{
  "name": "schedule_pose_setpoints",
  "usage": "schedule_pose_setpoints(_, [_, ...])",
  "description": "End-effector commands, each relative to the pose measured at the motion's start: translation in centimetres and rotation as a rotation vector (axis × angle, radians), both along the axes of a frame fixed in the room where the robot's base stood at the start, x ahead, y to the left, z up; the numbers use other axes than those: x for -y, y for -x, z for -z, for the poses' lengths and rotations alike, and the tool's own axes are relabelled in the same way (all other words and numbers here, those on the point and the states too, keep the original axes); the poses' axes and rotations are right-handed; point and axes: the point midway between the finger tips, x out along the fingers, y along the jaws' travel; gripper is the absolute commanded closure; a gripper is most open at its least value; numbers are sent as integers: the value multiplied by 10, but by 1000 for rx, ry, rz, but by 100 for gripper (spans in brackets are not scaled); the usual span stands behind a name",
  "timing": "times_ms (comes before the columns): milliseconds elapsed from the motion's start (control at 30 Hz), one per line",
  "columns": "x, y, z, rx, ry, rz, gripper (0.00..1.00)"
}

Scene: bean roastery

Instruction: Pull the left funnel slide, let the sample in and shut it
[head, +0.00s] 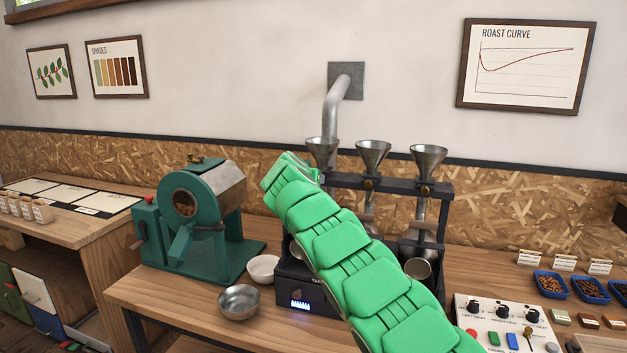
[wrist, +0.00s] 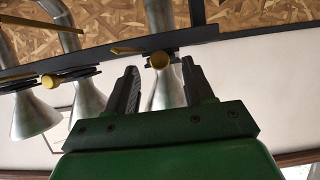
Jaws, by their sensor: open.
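Three metal funnels stand in a dark rack. The left funnel (head: 321,152) shows its cone in the head view; my green arm hides its slide there. The middle funnel (head: 373,158) and right funnel (head: 428,162) show round brass knobs below their cones. The wrist view is upside down, and the left funnel (wrist: 166,90) is there on the right. Its brass slide knob (wrist: 159,61) appears between or just beyond the fingertips of my gripper (wrist: 159,72). My gripper is open, with a dark finger on each side; contact with the knob cannot be told.
A black scale (head: 300,300) sits under the rack, partly behind my arm. A metal bowl (head: 239,301) and a white bowl (head: 263,268) stand left of it. A green roaster (head: 200,220) stands further left. A control panel (head: 505,325) and blue bean trays (head: 551,284) are at right.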

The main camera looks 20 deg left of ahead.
Motion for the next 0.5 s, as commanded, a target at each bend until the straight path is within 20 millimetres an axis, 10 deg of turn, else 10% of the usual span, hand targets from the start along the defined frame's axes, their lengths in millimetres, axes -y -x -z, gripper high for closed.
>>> schedule_pose_setpoints(500, [0,-21,9,-1,0,2,48])
